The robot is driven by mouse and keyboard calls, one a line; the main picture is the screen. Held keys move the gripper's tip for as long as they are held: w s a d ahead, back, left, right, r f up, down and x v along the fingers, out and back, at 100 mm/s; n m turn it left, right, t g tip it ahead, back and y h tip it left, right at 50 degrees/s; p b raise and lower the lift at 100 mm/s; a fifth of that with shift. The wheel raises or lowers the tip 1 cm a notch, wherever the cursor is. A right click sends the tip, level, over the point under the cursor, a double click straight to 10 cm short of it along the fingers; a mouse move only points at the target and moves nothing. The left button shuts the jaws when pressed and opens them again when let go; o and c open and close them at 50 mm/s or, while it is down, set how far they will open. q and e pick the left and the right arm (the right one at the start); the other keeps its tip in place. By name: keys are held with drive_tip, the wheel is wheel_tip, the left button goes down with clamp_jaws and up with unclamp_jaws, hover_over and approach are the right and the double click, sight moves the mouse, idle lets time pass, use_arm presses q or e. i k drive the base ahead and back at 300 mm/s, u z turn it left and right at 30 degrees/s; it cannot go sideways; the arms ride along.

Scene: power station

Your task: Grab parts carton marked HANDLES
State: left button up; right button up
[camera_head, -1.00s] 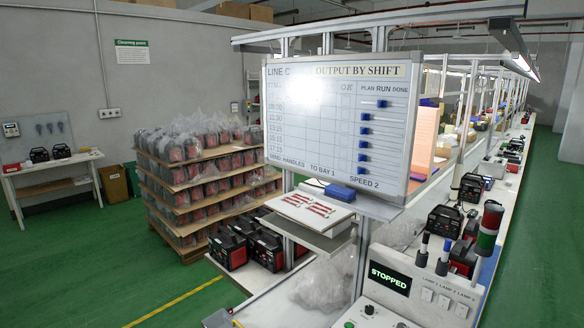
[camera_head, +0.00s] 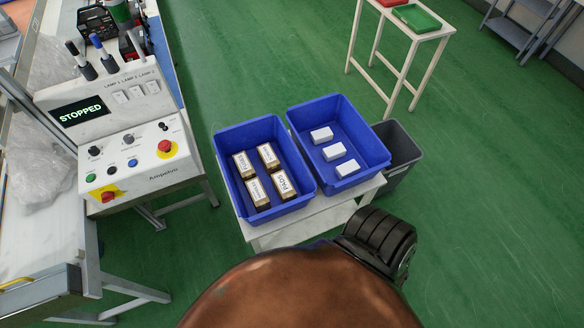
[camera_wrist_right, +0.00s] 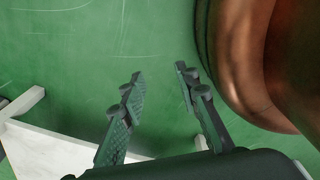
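Several small cartons with white labelled tops stand in the left blue bin (camera_head: 278,210). The near-left carton (camera_head: 257,191) has a label that seems to read HANDLES, though the print is small. The near-right carton (camera_head: 282,184) reads PADS. The far-left carton (camera_head: 243,165) and far-right carton (camera_head: 268,156) have labels too small to read surely. My right gripper (camera_wrist_right: 160,74) is open and empty over the green floor in the wrist view, away from the cartons. My left gripper is not in view.
A right blue bin (camera_head: 372,148) holds three white boxes (camera_head: 333,151). Both bins stand on a low white table (camera_head: 292,230). A grey waste bin (camera_head: 405,150) is beside it. The control console (camera_head: 128,130) is at left; a white stand (camera_head: 402,62) is at the back right.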

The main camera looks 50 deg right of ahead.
sight(257, 192)
drive_tip(key=z, duration=1.4)
